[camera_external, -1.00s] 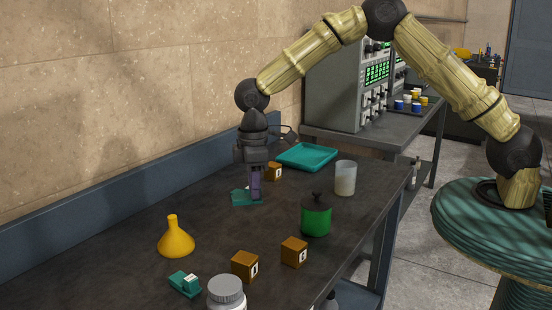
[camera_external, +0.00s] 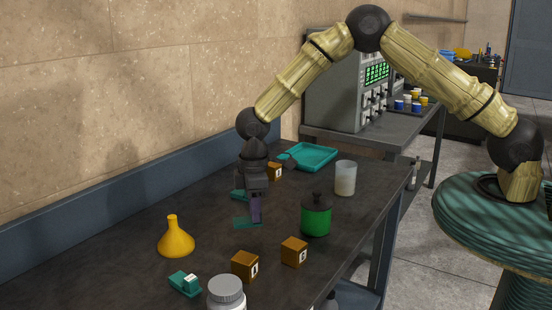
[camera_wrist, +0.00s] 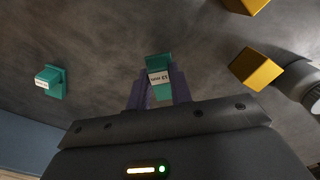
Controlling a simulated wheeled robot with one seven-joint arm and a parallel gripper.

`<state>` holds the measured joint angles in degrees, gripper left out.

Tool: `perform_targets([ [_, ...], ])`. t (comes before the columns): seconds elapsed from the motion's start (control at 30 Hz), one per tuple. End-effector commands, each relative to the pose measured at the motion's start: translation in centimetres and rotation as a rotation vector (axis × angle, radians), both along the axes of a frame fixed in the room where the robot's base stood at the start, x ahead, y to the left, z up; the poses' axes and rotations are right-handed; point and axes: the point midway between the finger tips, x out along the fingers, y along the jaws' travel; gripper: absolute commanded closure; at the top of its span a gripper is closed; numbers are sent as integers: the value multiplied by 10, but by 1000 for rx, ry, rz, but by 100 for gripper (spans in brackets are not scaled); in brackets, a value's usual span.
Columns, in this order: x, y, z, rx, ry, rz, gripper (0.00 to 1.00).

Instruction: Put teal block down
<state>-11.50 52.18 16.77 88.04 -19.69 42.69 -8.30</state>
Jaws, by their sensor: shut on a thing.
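My gripper (camera_external: 255,217) points down low over the dark table. Its purple fingers are shut on a teal block (camera_wrist: 158,63) with a white printed label. The held teal block also shows at the fingertips in the external view (camera_external: 245,223). I cannot tell whether its underside touches the table. Another teal block (camera_wrist: 50,82), also with a white label, stands apart at the left of the wrist view. It appears partly hidden behind my gripper in the external view (camera_external: 237,195). A third teal block (camera_external: 184,284) lies at the front left, beside the white jar.
Bare table surrounds the held block.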

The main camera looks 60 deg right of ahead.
Motion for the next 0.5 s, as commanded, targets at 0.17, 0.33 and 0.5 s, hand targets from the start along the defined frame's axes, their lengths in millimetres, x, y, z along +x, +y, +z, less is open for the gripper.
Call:
perform_targets([
  [0.17,-1,0,-8,-1,2,0,100],
  [0.33,-1,0,-31,0,3,0,100],
  [0.5,0,0,-37,1,-1,0,100],
])
